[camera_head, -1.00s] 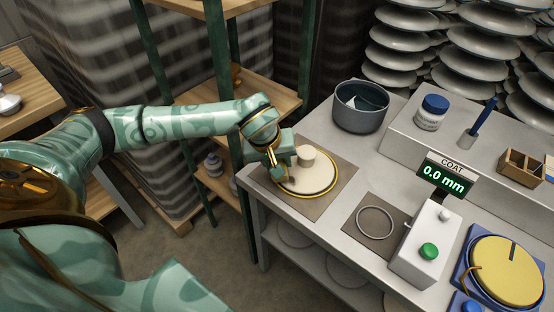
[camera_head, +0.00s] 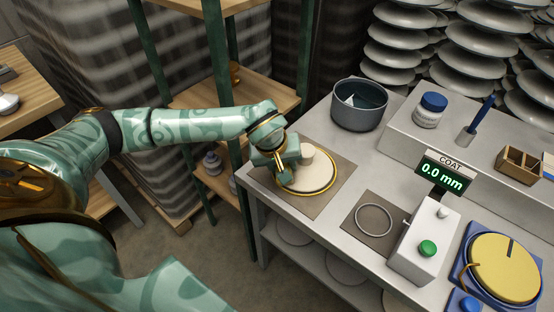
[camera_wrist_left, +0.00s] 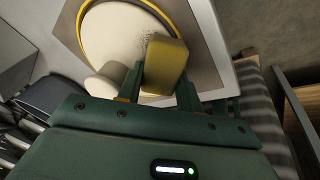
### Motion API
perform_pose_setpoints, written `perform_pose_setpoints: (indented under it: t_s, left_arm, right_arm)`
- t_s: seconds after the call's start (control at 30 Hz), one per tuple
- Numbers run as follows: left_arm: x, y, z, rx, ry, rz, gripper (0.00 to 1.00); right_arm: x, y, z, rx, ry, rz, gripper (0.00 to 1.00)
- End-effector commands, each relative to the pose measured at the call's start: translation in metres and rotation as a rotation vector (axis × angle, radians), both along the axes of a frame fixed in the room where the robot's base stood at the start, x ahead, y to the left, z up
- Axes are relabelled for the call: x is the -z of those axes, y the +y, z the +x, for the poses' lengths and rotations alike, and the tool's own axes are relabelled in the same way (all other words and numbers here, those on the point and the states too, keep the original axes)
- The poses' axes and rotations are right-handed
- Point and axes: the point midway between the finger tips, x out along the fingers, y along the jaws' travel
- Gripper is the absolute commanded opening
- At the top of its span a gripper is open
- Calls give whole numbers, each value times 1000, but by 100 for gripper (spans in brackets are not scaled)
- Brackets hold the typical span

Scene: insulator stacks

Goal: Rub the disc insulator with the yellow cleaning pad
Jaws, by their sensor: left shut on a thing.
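The disc insulator (camera_head: 312,178) is cream-white with a yellow rim and a raised round cap. It lies flat on a brown mat (camera_head: 343,186) at the left end of the bench. It also shows in the left wrist view (camera_wrist_left: 112,34), with dark specks on its face beside the pad. My left gripper (camera_wrist_left: 158,88) is shut on the yellow cleaning pad (camera_wrist_left: 166,62), which is over the disc's face next to the cap. Whether the pad touches the face I cannot tell. In the head view my left gripper (camera_head: 285,172) hides the pad and the disc's near-left part.
A dark pot (camera_head: 360,106) stands behind the disc. To the right are a ring (camera_head: 374,219) on a second mat, a coat gauge (camera_head: 424,245) reading 0.0 mm and a yellow round plate (camera_head: 505,268) on a blue base. A shelf (camera_head: 270,98) stands left of the bench.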

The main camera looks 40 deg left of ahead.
Motion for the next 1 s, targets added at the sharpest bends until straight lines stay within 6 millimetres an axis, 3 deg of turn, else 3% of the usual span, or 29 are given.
perform_pose_setpoints:
  t_s: [0.6, 0.87, 1.0]
  left_arm:
    - [0, -45, -3, 1, -1, -1, 18]
    - [1, -44, -3, 0, 1, 1, 18]
    - [0, -34, -3, -3, 2, 3, 18]
  right_arm:
    - [-20, -3, 7, 0, -16, -3, 68]
    - [-25, -3, 8, 0, -20, -4, 68]
    - [-28, -3, 9, 0, -22, -4, 68]
